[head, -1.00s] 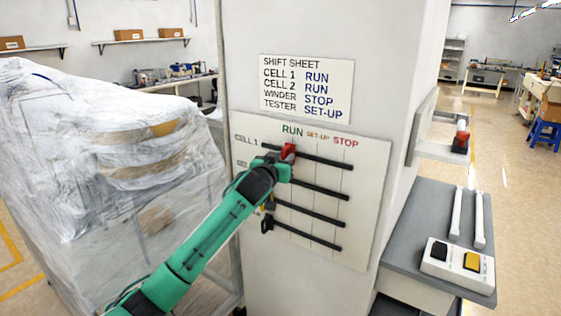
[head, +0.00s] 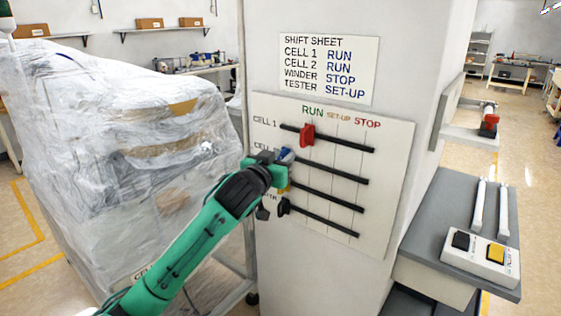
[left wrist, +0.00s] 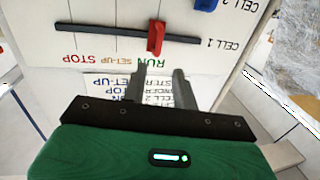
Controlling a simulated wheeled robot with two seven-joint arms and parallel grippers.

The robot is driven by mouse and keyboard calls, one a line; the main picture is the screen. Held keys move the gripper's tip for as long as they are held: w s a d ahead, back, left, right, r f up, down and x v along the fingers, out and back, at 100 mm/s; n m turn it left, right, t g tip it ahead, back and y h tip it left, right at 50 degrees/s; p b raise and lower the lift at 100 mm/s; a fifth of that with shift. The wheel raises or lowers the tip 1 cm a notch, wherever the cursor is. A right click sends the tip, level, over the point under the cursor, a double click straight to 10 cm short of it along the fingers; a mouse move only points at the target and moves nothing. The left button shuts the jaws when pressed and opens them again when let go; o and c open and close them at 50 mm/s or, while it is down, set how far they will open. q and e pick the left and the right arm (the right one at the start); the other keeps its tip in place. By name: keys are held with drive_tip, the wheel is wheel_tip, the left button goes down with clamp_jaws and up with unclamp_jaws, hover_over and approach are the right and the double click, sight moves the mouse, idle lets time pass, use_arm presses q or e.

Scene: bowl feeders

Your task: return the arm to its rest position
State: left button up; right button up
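My left gripper (head: 284,170) is at the left part of the slider board (head: 385,215), below the red slider and close to the blue slider (head: 286,155). In the left wrist view its two fingers (left wrist: 159,85) are apart with nothing between them, so it is open. The red slider (head: 307,135) sits in the CELL 1 slot below RUN. It also shows in the left wrist view (left wrist: 155,38), clear of the fingers. The arm partly hides the lower-left sliders; a yellow one barely shows, and a black slider (head: 284,207) is in the bottom slot. My right gripper is out of view.
A shift sheet (head: 328,68) hangs above the board on a white pillar. A plastic-wrapped machine (head: 110,150) stands close on the left. A grey bench (head: 425,225) with a two-button box (head: 480,262) is on the right. Open floor lies beyond.

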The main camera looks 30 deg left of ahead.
use_arm(q)
drive_tip(key=shift+s, duration=0.1)
idle(0.4)
